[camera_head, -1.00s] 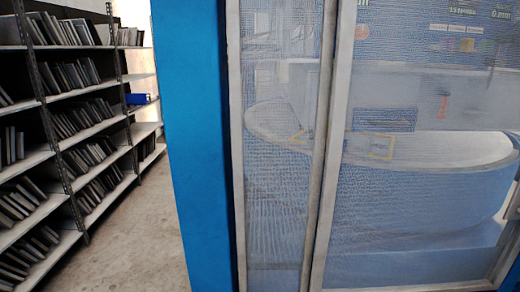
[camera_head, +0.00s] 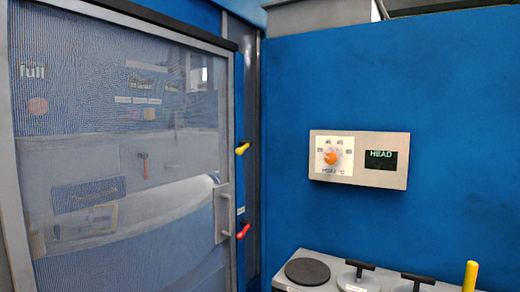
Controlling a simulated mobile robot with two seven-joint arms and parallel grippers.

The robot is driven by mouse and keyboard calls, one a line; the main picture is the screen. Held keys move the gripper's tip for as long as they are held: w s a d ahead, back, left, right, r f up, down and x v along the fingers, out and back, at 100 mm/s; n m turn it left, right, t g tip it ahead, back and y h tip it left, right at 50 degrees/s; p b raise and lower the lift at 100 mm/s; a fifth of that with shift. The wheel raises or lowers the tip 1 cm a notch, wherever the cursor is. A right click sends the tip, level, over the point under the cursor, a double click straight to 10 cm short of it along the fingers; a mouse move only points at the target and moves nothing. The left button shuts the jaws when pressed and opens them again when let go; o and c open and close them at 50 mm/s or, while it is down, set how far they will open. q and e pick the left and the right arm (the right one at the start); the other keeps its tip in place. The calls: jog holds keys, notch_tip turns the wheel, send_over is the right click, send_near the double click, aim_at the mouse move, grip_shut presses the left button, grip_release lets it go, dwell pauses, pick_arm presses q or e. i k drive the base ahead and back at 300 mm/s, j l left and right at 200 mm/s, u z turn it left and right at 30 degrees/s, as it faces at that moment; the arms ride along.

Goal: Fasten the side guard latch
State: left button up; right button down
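A mesh guard door (camera_head: 120,150) in a grey frame fills the left of the head view and looks closed. A grey pull handle (camera_head: 223,213) is on its right edge. On the post just right of the door are a small yellow-tipped lever (camera_head: 242,149) and, lower down, a small red-tipped lever (camera_head: 243,231). I cannot tell which of them is the side guard latch, or whether either is fastened. Neither of my grippers is in view.
A blue wall panel (camera_head: 450,100) fills the right side, with a control plate (camera_head: 396,178) carrying an orange knob (camera_head: 333,157) and a "HEAD" display (camera_head: 381,160). Below is a grey unit (camera_head: 327,287) with a black disc, T-handles and a yellow upright handle (camera_head: 470,276).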

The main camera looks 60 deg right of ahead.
aim_at(245, 144)
jog(key=z, duration=1.75)
